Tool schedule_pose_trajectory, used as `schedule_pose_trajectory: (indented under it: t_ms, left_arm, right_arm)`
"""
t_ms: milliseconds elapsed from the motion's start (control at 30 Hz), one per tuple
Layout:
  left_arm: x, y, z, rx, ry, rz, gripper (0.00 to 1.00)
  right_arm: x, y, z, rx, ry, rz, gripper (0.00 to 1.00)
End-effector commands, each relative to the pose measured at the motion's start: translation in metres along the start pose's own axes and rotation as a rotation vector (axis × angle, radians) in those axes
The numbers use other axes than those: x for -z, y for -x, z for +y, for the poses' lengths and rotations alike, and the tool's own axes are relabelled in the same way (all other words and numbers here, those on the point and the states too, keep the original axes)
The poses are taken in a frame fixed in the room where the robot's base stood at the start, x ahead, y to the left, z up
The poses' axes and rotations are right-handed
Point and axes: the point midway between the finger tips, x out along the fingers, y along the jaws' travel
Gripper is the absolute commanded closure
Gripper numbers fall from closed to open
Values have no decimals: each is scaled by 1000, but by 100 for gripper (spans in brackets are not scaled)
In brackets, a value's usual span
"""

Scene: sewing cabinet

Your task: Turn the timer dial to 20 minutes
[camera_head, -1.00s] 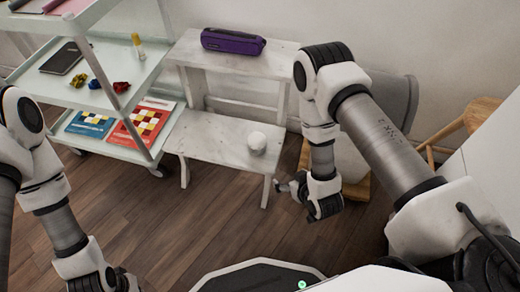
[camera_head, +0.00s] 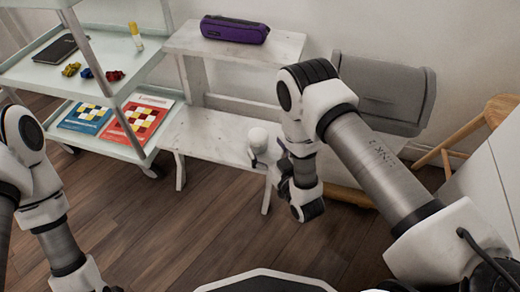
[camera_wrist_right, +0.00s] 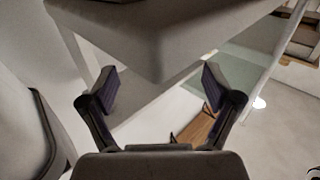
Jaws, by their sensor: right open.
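A small round white object, likely the timer (camera_head: 258,138), sits on the lower step of the white stepped bench (camera_head: 205,135) near its right end. Its dial markings are too small to read. My right gripper (camera_head: 258,160) is beside the timer on its near side, at the bench's edge. Whether it touches the timer cannot be told. In the right wrist view its two fingers (camera_wrist_right: 160,88) are spread apart with nothing clearly between them. A large pale, blurred surface with a corner fills the top of that view. My left arm enters from the left, its gripper out of frame.
A purple case (camera_head: 234,29) lies on the bench's upper step. A grey-lidded box (camera_head: 385,92) and wooden stool (camera_head: 475,135) are at right. The floor in front is clear.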

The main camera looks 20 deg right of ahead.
Motion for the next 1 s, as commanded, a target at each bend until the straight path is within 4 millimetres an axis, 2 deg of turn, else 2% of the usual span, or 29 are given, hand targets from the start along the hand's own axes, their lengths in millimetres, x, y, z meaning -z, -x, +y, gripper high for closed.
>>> schedule_pose_trajectory:
  t_ms: [33,100,200,500,667,700,1000]
  left_arm:
    - [1,-8,0,0,1,2,100]
    - [1,-13,0,0,3,4,100]
    - [2,-16,0,0,4,4,100]
    - [2,-15,0,0,4,4,100]
    - [2,-15,0,0,4,4,100]
    - [2,-15,0,0,4,4,100]
    - [2,-15,0,0,4,4,100]
  right_arm:
    - [-1,-12,0,1,2,9,11]
    - [0,-24,0,0,2,7,11]
    - [1,-35,0,0,1,3,11]
    - [3,-39,0,-1,0,1,11]
    - [3,-39,0,-1,0,1,68]
    - [3,-39,0,-1,0,1,72]
    - [3,-39,0,-2,0,1,72]
